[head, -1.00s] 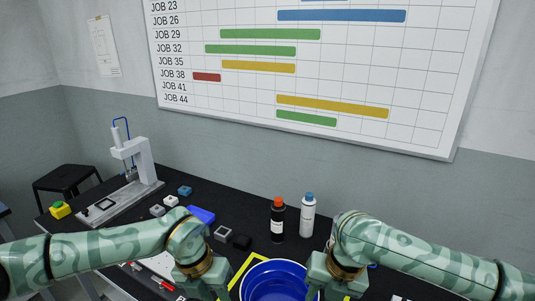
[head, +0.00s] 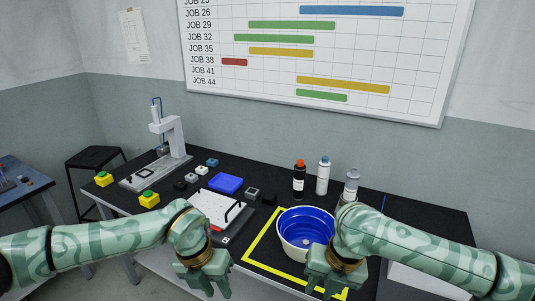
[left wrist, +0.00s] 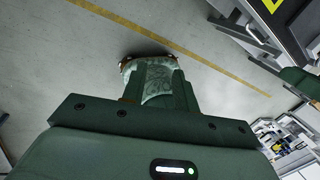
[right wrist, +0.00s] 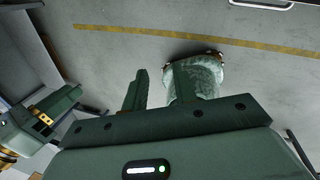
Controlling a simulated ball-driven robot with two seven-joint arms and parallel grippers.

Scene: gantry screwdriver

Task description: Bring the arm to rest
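My left gripper (head: 207,286) hangs low at the table's front edge in the head view, left of the blue-lined bowl (head: 295,244). In the left wrist view its fingers (left wrist: 155,80) point over bare floor, with a gap between them and nothing held. My right gripper (head: 326,286) hangs in front of the bowl's right side and hides part of it. In the right wrist view its fingers (right wrist: 160,85) stand apart and empty above the floor. Both arms are bent in a similar pose, elbows outward.
The black table (head: 440,225) carries a gantry screwdriver stand (head: 165,150), a white board (head: 210,208), a blue tray (head: 226,183), several small blocks and bottles (head: 323,177). A yellow frame marking (head: 262,234) surrounds the bowl. A stool (head: 93,158) stands at left. The floor below is clear.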

